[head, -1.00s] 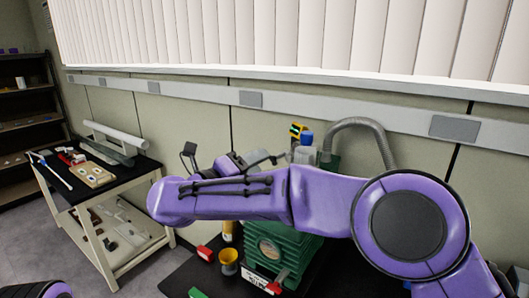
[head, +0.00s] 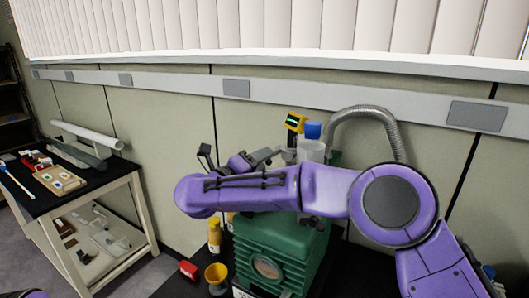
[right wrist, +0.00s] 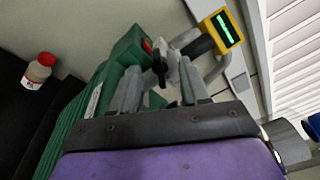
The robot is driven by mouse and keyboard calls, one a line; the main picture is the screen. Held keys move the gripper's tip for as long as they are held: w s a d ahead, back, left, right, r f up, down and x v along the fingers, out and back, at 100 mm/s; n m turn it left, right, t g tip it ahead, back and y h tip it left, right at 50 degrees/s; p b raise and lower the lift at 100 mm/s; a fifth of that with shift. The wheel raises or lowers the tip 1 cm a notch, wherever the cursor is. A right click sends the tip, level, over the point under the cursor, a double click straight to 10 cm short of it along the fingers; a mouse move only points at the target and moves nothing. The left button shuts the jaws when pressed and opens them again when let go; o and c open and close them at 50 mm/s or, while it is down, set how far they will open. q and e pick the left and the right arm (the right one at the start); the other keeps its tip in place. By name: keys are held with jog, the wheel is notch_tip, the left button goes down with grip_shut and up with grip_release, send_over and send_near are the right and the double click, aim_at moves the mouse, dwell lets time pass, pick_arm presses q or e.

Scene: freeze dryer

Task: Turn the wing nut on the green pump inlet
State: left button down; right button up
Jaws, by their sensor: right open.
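The green pump (head: 285,245) stands on a dark surface in the head view, partly covered by my right arm. Its green body (right wrist: 118,62) also shows at the left of the right wrist view. My right gripper (head: 268,156) is above the pump's far side; in the right wrist view its two grey fingers (right wrist: 162,78) are apart. A dark and grey clamp-like fitting (right wrist: 160,60) at the inlet shows just beyond and between the fingertips. I cannot make out the wing nut's wings clearly, nor whether a finger touches it. My left gripper is out of view.
A yellow gauge with a green display (right wrist: 223,30) is close beside the inlet, and a grey corrugated hose (head: 365,112) arches behind. A blue-capped bottle (head: 312,140), a yellow funnel (head: 216,276) and a red-capped bottle (right wrist: 38,71) stand nearby. A cart (head: 125,172) is at left.

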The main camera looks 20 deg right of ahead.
jog(key=shift+x, duration=1.05)
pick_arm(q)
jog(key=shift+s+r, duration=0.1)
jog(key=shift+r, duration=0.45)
pick_arm(e)
grip_shut()
jog(key=shift+f, duration=0.15)
jog(key=m+b, duration=0.5)
jog(key=b, duration=0.5)
jog(key=shift+w+f, duration=0.1)
jog(key=shift+f, duration=0.1)
pick_arm(q)
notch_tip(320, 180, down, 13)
jog(key=b, duration=0.2)
jog(key=shift+b, duration=0.3)
pick_arm(e)
jog(key=shift+r+m, duration=0.3)
jog(key=shift+m, duration=0.8)
